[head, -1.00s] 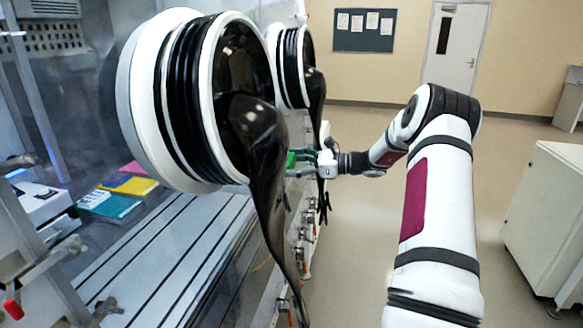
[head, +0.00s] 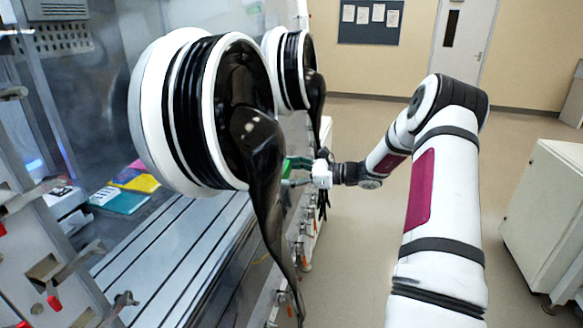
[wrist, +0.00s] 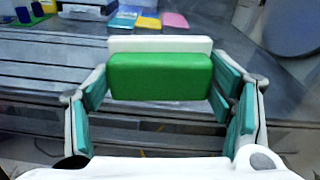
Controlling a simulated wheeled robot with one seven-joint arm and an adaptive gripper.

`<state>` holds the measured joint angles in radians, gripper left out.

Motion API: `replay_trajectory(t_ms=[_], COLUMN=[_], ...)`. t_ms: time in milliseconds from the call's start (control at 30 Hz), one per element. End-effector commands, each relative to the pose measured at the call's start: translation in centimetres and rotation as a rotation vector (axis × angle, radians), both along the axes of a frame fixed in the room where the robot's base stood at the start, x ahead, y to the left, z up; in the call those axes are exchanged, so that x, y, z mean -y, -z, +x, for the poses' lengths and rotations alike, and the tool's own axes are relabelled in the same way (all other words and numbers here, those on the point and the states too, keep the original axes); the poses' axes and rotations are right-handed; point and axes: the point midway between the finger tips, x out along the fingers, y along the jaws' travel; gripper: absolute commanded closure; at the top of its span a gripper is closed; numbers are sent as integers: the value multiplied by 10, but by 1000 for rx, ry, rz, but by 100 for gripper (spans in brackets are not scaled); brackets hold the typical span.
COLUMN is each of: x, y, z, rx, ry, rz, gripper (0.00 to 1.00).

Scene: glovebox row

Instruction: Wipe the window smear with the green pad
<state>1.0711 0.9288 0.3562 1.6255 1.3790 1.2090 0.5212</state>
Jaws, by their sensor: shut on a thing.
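The green pad (wrist: 160,77) has a white backing along its far edge and sits between my gripper's fingers in the wrist view. The pad shows there as a small green patch (head: 290,165), partly hidden by the near black glove. The glovebox window (head: 95,130) is clear, with the cabinet inside seen through it. I cannot make out the smear in either view.
A near glove port (head: 165,110) with a hanging black glove (head: 262,170) and a far glove port (head: 290,65) stick out from the window. Coloured booklets (head: 120,200) lie inside. A white cabinet (head: 545,215) stands right; the floor between is clear.

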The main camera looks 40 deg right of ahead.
Motion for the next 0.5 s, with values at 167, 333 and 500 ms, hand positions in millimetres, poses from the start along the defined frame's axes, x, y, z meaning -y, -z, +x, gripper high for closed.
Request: replay_trajectory(t_ms=[167, 333, 500], x=[-12, -16, -26], y=[-1, -1, -2], z=[-7, -8, -18], rx=[0, 1, -1], ry=[-5, -6, -8], rz=[4, 4, 6], gripper=[53, 53, 53])
